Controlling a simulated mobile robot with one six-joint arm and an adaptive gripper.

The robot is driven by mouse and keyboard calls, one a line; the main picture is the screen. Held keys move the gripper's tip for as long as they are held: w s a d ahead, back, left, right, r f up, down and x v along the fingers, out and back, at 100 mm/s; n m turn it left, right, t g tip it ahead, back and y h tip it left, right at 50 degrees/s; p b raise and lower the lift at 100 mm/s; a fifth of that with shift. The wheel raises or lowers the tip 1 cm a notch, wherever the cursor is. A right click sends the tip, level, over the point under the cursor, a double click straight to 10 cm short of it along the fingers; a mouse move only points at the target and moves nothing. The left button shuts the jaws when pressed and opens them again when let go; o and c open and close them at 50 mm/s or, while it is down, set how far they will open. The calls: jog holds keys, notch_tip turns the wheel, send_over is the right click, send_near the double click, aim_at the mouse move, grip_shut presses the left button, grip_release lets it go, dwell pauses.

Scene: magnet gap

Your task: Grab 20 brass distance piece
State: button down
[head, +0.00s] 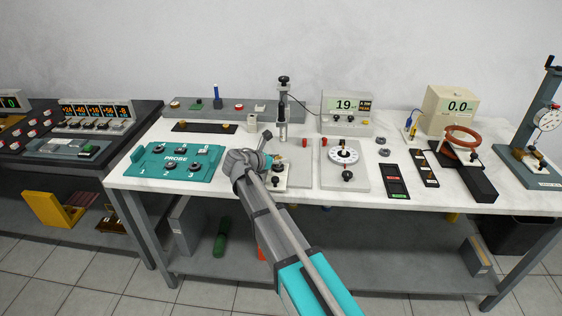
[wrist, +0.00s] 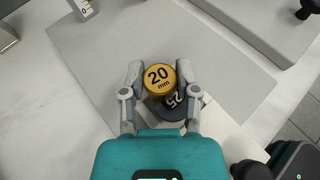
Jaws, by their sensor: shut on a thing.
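The brass distance piece (wrist: 159,80) is a round gold disc marked "20 mm" in the wrist view. My gripper (wrist: 160,72) is shut on it, with one finger on each side. A dark piece marked "25" (wrist: 173,103) shows partly under and behind the brass piece; I cannot tell whether the two touch. A pale block below them is mostly hidden. In the head view my arm reaches to the front middle of the white bench, and the brass piece is not clearly made out there.
A grey plate with a dial (head: 343,155) lies to the right. A vertical post device (head: 283,110) stands just behind.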

aim_at(278, 158)
jog(key=shift+r, duration=0.2)
dwell(0.3)
notch_tip(278, 158, up, 3)
jog(key=p, duration=0.3)
jog(key=shift+f, duration=0.1)
jog(key=s+d+r+p, duration=0.5)
jog(key=s+r+p, duration=0.4)
jog(key=s, duration=0.4)
jog(key=shift+r+p, duration=0.4)
jog(key=shift+p, duration=0.1)
